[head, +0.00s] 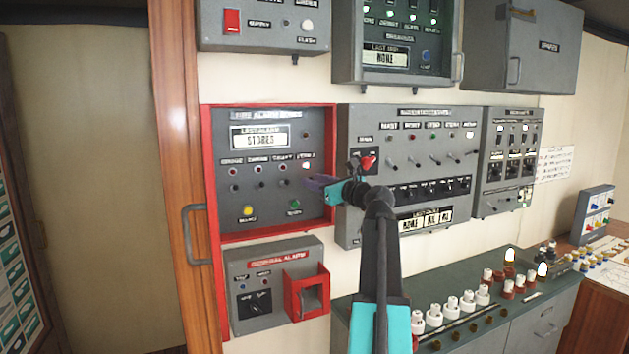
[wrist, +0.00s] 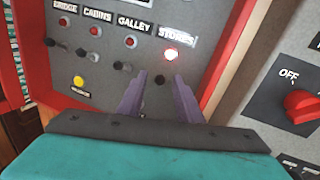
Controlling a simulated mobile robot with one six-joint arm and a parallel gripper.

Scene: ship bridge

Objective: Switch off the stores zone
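The red-framed fire alarm panel (head: 268,217) hangs on the wall in the head view, its display (head: 260,138) reading STORES. In the wrist view the stores lamp (wrist: 171,54) glows under the STORES label (wrist: 177,35). The bridge, cabins and galley lamps are dark red. The small dark stores switch (wrist: 159,79) shows below its lamp, between my purple fingertips. My gripper (wrist: 160,84) is open, a finger on each side of the switch; I cannot tell whether either touches it. In the head view my gripper (head: 318,184) covers the stores switch at the panel's right edge.
A yellow button (wrist: 78,81) and the other zone switches (wrist: 120,67) lie to the left. A grey panel with a red knob (wrist: 301,105) is close on the right. A general alarm box (head: 275,290) hangs below; a counter with white-capped items stands lower right.

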